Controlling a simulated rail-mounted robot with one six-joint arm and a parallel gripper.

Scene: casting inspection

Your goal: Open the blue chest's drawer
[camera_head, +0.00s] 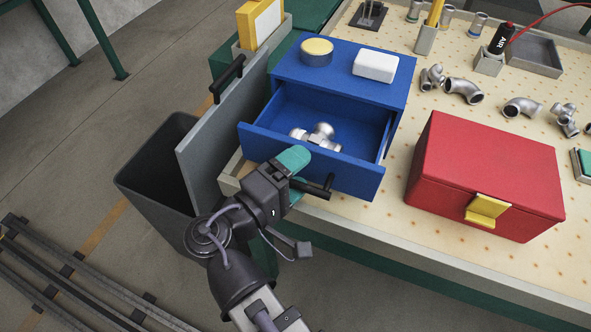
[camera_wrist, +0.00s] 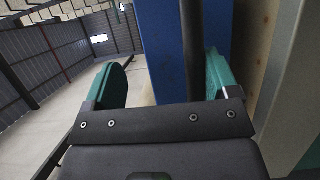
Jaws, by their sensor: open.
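The blue chest (camera_head: 338,77) stands on the perforated workbench. Its drawer (camera_head: 355,175) is pulled out toward me, and a silvery pipe fitting (camera_head: 321,136) lies inside. The drawer's dark bar handle (camera_head: 318,190) is on its front. My gripper (camera_head: 296,172) is at the drawer front, beside the handle, with its teal fingers apart. In the wrist view my gripper's fingers (camera_wrist: 165,85) stand wide on either side of the blue drawer front (camera_wrist: 160,40) and a dark vertical bar. Whether a finger touches the handle cannot be told.
A red box (camera_head: 480,175) with a yellow handle stands right of the drawer. A grey upright panel (camera_head: 225,125) and a dark bin (camera_head: 155,170) are on the left. A yellow-topped tin (camera_head: 316,52) and a white block (camera_head: 375,66) sit on the chest. Metal fittings lie behind the red box.

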